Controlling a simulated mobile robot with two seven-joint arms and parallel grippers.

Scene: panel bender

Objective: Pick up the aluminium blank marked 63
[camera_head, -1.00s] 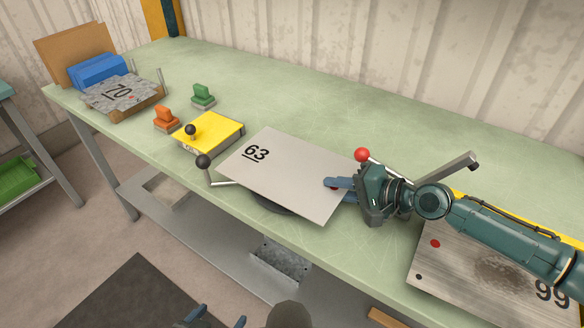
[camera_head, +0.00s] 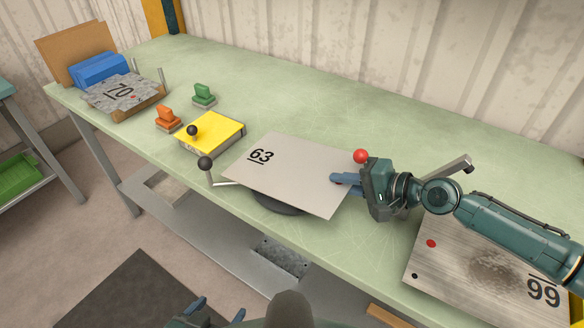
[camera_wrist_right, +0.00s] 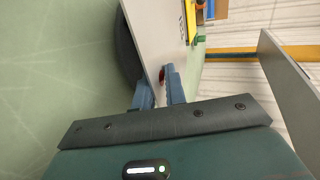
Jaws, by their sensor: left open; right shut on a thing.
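The aluminium blank marked 63 (camera_head: 290,172) is a plain light-grey sheet above a dark round base on the green bench. My right gripper (camera_head: 338,178) is shut on its right edge. The right wrist view shows the blank (camera_wrist_right: 158,40) between the two blue fingers (camera_wrist_right: 160,92), with a small red spot near the grip. The blank hides most of the round base (camera_head: 277,203), and I cannot tell if they touch. My left gripper (camera_head: 215,312) is open and empty at the bottom edge, in front of the bench.
A scratched sheet marked 99 (camera_head: 455,262) lies at the right. A sheet marked 70 (camera_head: 122,92) rests at the far left. A yellow block (camera_head: 212,130), orange stamp (camera_head: 168,117) and green stamp (camera_head: 204,94) stand nearby. Lever knobs, black (camera_head: 205,163) and red (camera_head: 361,156), flank the blank. The back of the bench is clear.

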